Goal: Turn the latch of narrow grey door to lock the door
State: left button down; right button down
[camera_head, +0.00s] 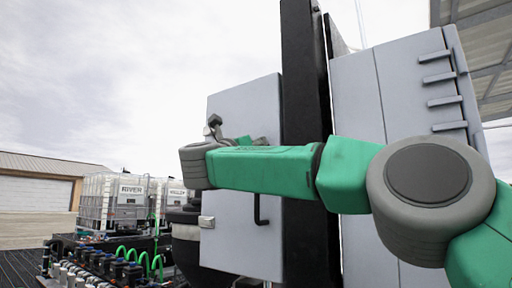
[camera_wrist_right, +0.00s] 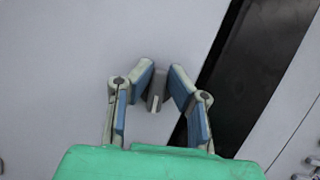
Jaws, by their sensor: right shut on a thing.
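The narrow grey door (camera_head: 240,105) stands upright in the head view, left of a black post. Its small grey latch (camera_wrist_right: 155,101) shows in the right wrist view, between the blue-padded fingers. My right gripper (camera_wrist_right: 161,86) is shut on the latch, one finger on each side. In the head view my green right arm crosses in from the right and hides most of the gripper and the latch. My left gripper is not in view.
A black post (camera_head: 305,60) stands right of the door. A wider grey cabinet (camera_head: 355,95) with several hinges or handles is farther right. A black handle (camera_head: 259,212) is low on the narrow door. White tanks (camera_head: 125,200) and green hoses stand at the left.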

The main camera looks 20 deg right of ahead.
jog(key=shift+w+a+f+n+y+p, duration=0.15)
jog(key=shift+f+n+y+p, duration=0.15)
jog(key=shift+n+y+p, duration=2.2)
jog(key=shift+w+a+f+n+y+p, duration=0.2)
jog(key=shift+n+p, duration=1.45)
jog(key=shift+n, duration=2.45)
jog(key=shift+w+d+f+n+y+p, duration=0.1)
jog(key=shift+f+n+y+p, duration=0.25)
jog(key=shift+n+y+p, duration=1.6)
jog(key=n+h, duration=0.1)
jog(key=n, duration=0.2)
jog(key=shift+h, duration=0.25)
jog(key=c, duration=1.7)
grip_release()
jog(key=shift+o, duration=0.8)
jog(key=shift+w, duration=0.2)
jog(key=v, duration=1.2)
jog(key=shift+f+t, duration=0.3)
jog(key=shift+f, duration=0.05)
